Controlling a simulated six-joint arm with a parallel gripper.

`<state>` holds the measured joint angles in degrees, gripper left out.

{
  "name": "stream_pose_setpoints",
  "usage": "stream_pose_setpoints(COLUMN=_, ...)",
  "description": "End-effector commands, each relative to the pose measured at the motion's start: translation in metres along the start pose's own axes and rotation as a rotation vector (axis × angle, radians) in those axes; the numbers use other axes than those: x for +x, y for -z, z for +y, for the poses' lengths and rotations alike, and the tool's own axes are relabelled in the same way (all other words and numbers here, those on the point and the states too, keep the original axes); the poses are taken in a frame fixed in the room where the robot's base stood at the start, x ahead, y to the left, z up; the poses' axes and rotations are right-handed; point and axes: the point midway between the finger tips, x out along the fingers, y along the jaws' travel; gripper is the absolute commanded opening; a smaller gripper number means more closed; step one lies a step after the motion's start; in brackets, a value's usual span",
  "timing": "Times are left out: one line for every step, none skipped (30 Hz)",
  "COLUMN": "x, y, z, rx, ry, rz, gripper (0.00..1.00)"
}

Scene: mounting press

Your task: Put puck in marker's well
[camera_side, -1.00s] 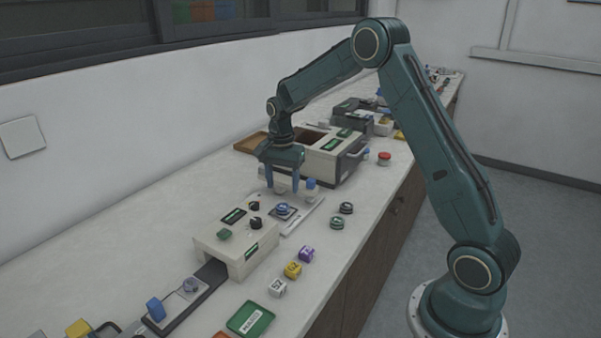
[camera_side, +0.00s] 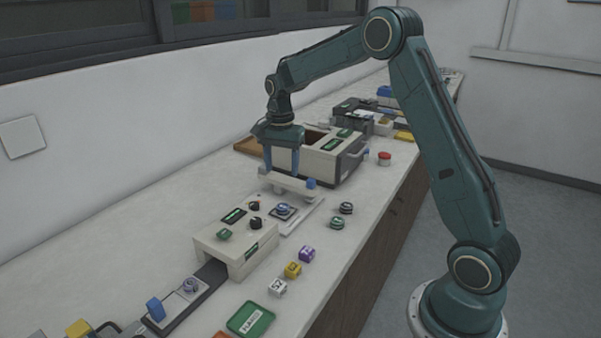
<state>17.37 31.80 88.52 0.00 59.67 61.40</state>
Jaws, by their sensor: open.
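My gripper (camera_side: 281,172) is open and empty, its blue fingers pointing down just above a pale bar with a blue end knob (camera_side: 311,183). A round puck-like disc (camera_side: 283,209) with a blue top sits on a dark square plate below the bar. Two dark round pucks (camera_side: 346,208) (camera_side: 337,222) lie on the bench to the right. A similar disc (camera_side: 190,285) sits on the slide at lower left. I cannot tell which well is the marker's.
A beige control box (camera_side: 236,247) with dark knobs straddles the slide. A larger beige box with a handle (camera_side: 330,160) stands behind the gripper. A red button (camera_side: 384,158) and a green tray (camera_side: 250,319) are near the bench's front edge.

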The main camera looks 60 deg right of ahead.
Motion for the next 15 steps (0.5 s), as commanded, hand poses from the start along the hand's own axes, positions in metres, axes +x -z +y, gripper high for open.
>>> stream_pose_setpoints(x=0.000, y=0.000, z=0.000, rx=0.000, ry=0.000, rz=0.000, gripper=0.57)
stream_pose_setpoints(x=0.000, y=0.000, z=0.000, rx=-0.001, ry=0.000, rz=0.000, gripper=0.57)
stream_pose_setpoints(x=-0.001, y=-0.001, z=0.000, rx=-0.004, ry=0.001, rz=0.001, gripper=0.57)
stream_pose_setpoints(x=-0.002, y=-0.001, z=0.001, rx=-0.007, ry=0.002, rz=0.001, gripper=0.57)
stream_pose_setpoints(x=-0.003, y=-0.002, z=0.001, rx=-0.011, ry=0.004, rz=0.002, gripper=0.57)
stream_pose_setpoints(x=-0.006, y=-0.004, z=0.002, rx=-0.020, ry=0.007, rz=0.004, gripper=0.57)
stream_pose_setpoints(x=-0.008, y=-0.005, z=0.003, rx=-0.027, ry=0.009, rz=0.005, gripper=0.57)
stream_pose_setpoints(x=-0.011, y=-0.007, z=0.004, rx=-0.037, ry=0.013, rz=0.007, gripper=0.57)
stream_pose_setpoints(x=-0.016, y=-0.010, z=0.006, rx=-0.052, ry=0.019, rz=0.011, gripper=0.57)
stream_pose_setpoints(x=-0.019, y=-0.013, z=0.008, rx=-0.067, ry=0.023, rz=0.013, gripper=0.57)
stream_pose_setpoints(x=-0.024, y=-0.016, z=0.010, rx=-0.082, ry=0.028, rz=0.016, gripper=0.57)
stream_pose_setpoints(x=-0.030, y=-0.020, z=0.013, rx=-0.107, ry=0.036, rz=0.021, gripper=0.57)
stream_pose_setpoints(x=-0.036, y=-0.024, z=0.015, rx=-0.126, ry=0.042, rz=0.025, gripper=0.57)
stream_pose_setpoints(x=-0.041, y=-0.029, z=0.018, rx=-0.149, ry=0.049, rz=0.029, gripper=0.57)
stream_pose_setpoints(x=-0.049, y=-0.034, z=0.023, rx=-0.179, ry=0.058, rz=0.035, gripper=0.57)
